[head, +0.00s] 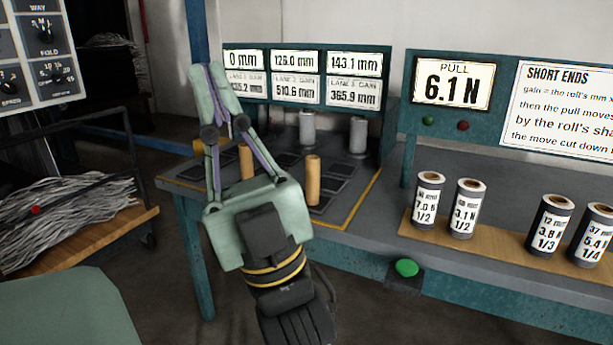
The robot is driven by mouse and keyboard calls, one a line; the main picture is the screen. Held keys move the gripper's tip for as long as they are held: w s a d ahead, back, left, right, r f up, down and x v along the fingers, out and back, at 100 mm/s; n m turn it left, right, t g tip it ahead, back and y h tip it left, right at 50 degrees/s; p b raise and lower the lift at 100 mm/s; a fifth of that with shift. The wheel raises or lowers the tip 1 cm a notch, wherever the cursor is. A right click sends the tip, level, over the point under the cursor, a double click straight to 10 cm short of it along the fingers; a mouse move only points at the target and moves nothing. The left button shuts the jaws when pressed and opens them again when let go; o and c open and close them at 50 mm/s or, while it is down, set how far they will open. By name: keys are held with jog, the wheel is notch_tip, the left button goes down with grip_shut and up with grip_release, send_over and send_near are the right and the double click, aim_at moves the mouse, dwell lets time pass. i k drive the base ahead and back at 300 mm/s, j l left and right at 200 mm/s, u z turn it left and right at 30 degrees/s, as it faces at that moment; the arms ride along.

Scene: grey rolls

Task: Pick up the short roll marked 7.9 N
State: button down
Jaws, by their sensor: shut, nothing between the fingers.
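Several short dark rolls with white labels stand upright on a wooden strip on the bench at the right. The leftmost short roll (428,200) has a label reading 7-point-something N and 1/2; its last digit is too blurred to tell 7.0 from 7.9. Beside it stands a roll marked 3.1 N (466,209). My gripper (209,74) is shut and empty, its fingers pointing up and away in front of the blue post, well left of the short rolls. It partly hides the left end of the bench.
Rolls marked 3.8 N (549,226) and 5.4 N (590,235) stand further right. Tan cylinders (313,180) and grey cylinders (357,135) stand on the bench near my gripper. A display (453,83) reads PULL 6.1 N. A green button (405,268) sits at the bench's front edge.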

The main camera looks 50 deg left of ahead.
aim_at(312, 161)
jog(key=u, duration=0.9)
